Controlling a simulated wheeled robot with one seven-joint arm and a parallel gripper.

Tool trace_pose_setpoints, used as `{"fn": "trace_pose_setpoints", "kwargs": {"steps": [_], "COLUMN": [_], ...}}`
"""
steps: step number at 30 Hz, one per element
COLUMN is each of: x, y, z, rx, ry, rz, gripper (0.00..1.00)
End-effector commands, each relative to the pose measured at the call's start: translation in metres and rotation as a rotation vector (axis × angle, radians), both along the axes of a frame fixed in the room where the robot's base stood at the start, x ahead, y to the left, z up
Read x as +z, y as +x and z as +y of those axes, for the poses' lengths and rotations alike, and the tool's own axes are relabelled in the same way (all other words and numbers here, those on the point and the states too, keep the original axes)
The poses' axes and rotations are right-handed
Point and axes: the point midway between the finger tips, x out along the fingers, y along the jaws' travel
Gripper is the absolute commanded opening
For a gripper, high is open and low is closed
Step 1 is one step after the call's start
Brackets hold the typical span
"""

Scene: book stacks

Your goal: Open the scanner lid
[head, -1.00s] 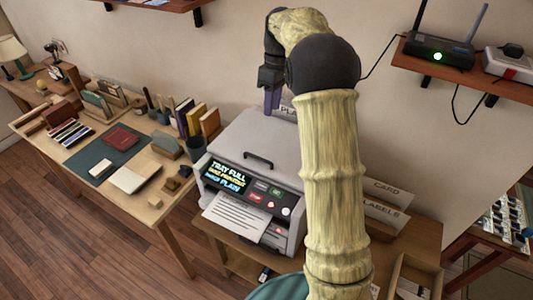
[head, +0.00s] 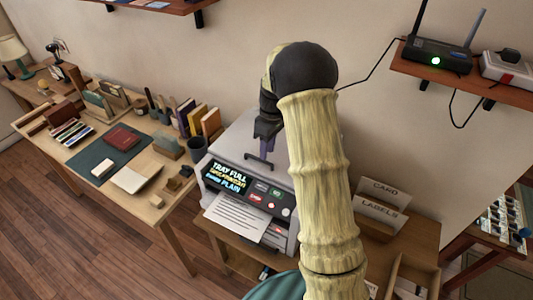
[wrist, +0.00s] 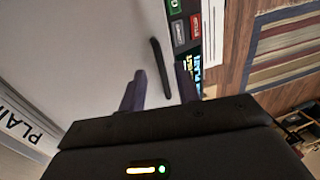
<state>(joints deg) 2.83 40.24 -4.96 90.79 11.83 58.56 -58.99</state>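The scanner lid (head: 236,137) is the light grey top of the printer-scanner; it lies flat and closed. Its dark bar handle (head: 258,163) is near the front edge, above the control panel. My gripper (head: 267,146) points down over the lid, just behind the handle. In the wrist view, the two purple fingers are apart, so my gripper (wrist: 160,72) is open, with the handle (wrist: 161,66) showing between and beyond the fingertips. I cannot tell whether either finger touches it. My arm hides the right part of the lid.
The control panel (head: 247,188) reads "TRAY FULL" and "PLAIN", with printed paper (head: 236,216) below it. Card and label holders (head: 381,206) stand to the right. A desk with books (head: 123,137) is at left. A shelf with a router (head: 437,55) is on the wall.

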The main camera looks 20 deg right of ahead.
Motion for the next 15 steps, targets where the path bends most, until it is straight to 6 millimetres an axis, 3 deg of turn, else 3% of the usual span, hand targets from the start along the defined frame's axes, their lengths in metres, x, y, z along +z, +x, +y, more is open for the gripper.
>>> {"fn": "trace_pose_setpoints", "kwargs": {"steps": [6,15], "x": [-0.025,-0.030], "y": [-0.004,-0.004], "z": [0.004,0.004], "rx": [0.001,0.000], "ry": [0.000,0.000], "rz": [0.003,0.000], "gripper": [0.32,0.32]}}
